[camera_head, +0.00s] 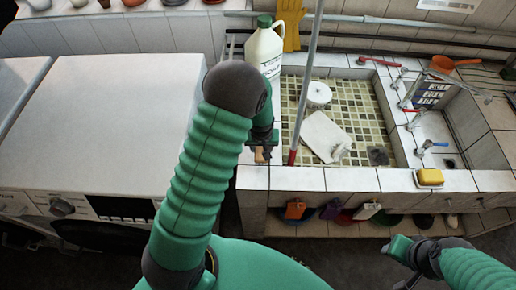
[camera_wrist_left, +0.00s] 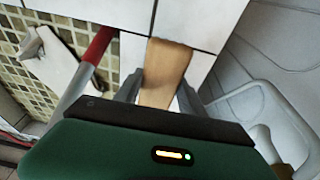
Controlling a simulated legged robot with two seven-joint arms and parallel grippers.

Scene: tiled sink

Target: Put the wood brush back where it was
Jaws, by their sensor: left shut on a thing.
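My left gripper (camera_head: 262,146) is shut on the wood brush (camera_head: 261,155), at the front left corner of the tiled sink. In the left wrist view the brush (camera_wrist_left: 165,68) is a flat tan-brown wooden piece between the two grey fingers (camera_wrist_left: 158,88), in front of white tiles. Only its wooden part shows; I cannot see bristles. Whether it touches the tiles is unclear. My right gripper (camera_head: 398,252) is at the lower right, in front of the sink, away from the brush; its fingers are too unclear to judge.
A grey pole with a red end (camera_head: 292,157) leans close beside my left gripper. A white washing machine (camera_head: 100,110) stands left. A white jug (camera_head: 263,50) stands behind. A yellow sponge (camera_head: 430,177) lies on the rim.

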